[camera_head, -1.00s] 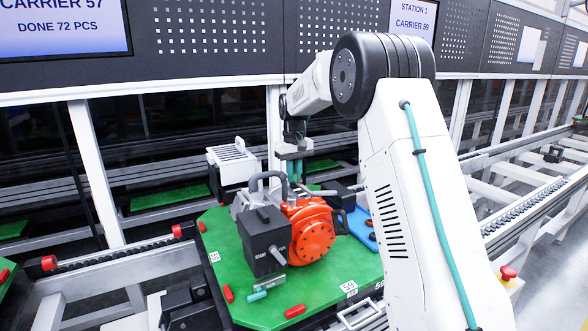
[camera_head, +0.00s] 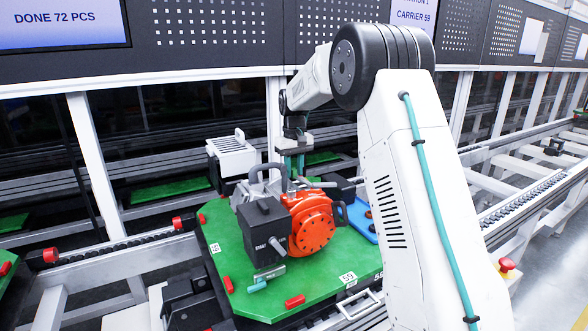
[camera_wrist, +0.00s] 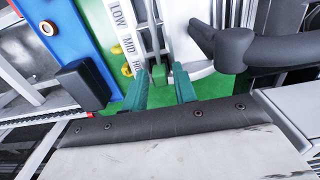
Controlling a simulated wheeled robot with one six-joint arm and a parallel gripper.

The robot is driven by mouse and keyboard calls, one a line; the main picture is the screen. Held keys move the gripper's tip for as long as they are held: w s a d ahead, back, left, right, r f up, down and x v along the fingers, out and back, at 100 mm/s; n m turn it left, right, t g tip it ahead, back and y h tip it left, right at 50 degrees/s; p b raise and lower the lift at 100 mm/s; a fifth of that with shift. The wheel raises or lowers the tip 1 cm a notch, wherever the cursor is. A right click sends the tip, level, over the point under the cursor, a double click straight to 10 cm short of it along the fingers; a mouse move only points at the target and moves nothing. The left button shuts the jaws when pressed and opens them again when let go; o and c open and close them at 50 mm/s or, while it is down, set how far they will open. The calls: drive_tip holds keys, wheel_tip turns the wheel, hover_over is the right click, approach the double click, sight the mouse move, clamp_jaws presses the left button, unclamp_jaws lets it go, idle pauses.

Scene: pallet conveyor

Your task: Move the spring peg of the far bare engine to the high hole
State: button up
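The orange engine (camera_head: 311,224) sits on the green carrier (camera_head: 232,262), with a black box on its near left side and a grey curved pipe (camera_head: 262,170) above. My gripper (camera_head: 292,172) points down behind the engine's top. In the wrist view its green fingers (camera_wrist: 160,80) stand apart. A small green piece (camera_wrist: 158,73) shows between the tips, with gaps on both sides; I cannot tell whether it is the spring peg. Yellow parts (camera_wrist: 127,70) lie beside the strip. The holes are not clear.
A dark grey pipe (camera_wrist: 235,48) is close to the right of the fingers. A white slotted part (camera_head: 232,155) stands behind the engine. A blue tray (camera_head: 362,222) lies to its right. Red blocks (camera_head: 295,301) sit along the carrier's edge. Conveyor rails (camera_head: 525,205) run right.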

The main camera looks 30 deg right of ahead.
drive_tip(key=shift+o, duration=0.6)
drive_tip(key=shift+r, duration=0.1)
wheel_tip(320, 180, up, 8)
drive_tip(key=shift+f, duration=0.2)
idle(0.3)
drive_tip(key=s+a+r, duration=0.3)
drive_tip(key=s+a, duration=0.1)
drive_tip(key=s, duration=0.4)
drive_tip(key=s+a+r, duration=0.2)
drive_tip(key=s+a, duration=0.1)
drive_tip(key=s, duration=0.5)
drive_tip(key=s+a+r, duration=0.3)
drive_tip(key=s+a, duration=0.1)
drive_tip(key=s, duration=0.5)
drive_tip(key=s+a+f, duration=0.1)
drive_tip(key=s+f, duration=0.2)
drive_tip(key=s, duration=0.4)
drive_tip(key=s+a+f+t, duration=0.1)
drive_tip(key=s+f, duration=0.2)
drive_tip(key=s, duration=0.4)
drive_tip(key=s+a+f, duration=0.2)
drive_tip(key=s+f, duration=0.2)
drive_tip(key=s, duration=0.4)
